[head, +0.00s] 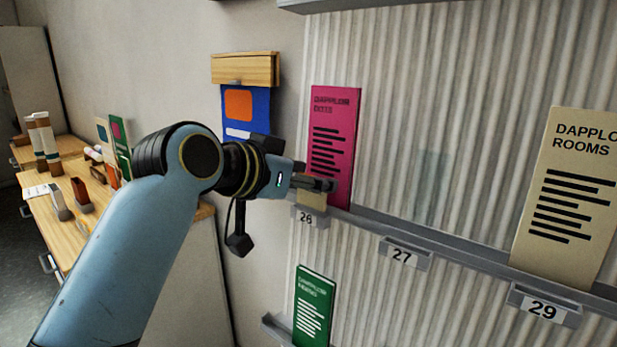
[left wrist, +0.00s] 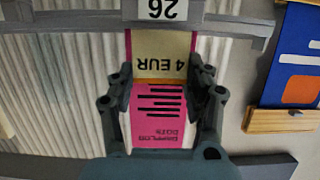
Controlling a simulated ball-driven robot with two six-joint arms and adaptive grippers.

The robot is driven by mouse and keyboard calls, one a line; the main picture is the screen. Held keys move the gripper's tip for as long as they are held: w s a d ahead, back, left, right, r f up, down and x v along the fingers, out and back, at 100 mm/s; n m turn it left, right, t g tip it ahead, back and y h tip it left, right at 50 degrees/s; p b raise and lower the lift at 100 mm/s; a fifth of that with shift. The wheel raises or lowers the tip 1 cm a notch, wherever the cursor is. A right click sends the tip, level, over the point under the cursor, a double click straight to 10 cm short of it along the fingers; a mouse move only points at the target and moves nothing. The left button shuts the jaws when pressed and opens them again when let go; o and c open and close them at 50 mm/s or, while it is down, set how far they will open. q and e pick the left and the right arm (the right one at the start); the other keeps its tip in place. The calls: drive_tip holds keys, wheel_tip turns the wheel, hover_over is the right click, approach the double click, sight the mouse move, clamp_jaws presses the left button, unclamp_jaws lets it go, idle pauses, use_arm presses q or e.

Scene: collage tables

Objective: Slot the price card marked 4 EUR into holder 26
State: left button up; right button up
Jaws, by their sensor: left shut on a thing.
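The pale yellow price card marked 4 EUR (left wrist: 163,55) is held between the fingers of my left gripper (left wrist: 163,88). In the left wrist view it appears upside down, with its lower end at holder 26 (left wrist: 162,9). In the head view my left gripper (head: 322,184) is in front of the pink leaflet, and the card (head: 311,200) hangs just above or at holder 26 (head: 306,219). I cannot tell whether the card's edge is inside the slot. My right gripper is not in view.
A pink leaflet (head: 335,130) stands on the rail behind the card. Holder 27 (head: 403,255) is empty; holder 29 (head: 543,307) has a cream leaflet (head: 565,190) above it. A green leaflet (head: 314,305) stands lower. A blue poster (head: 236,105) hangs left, beyond my arm.

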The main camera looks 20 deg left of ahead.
use_arm(q)
drive_tip(key=shift+f, duration=0.45)
drive_tip(key=shift+f, duration=0.1)
drive_tip(key=shift+s+f, duration=0.1)
drive_tip(key=shift+f, duration=0.45)
drive_tip(key=o, duration=1.2)
drive_tip(key=shift+r, duration=0.1)
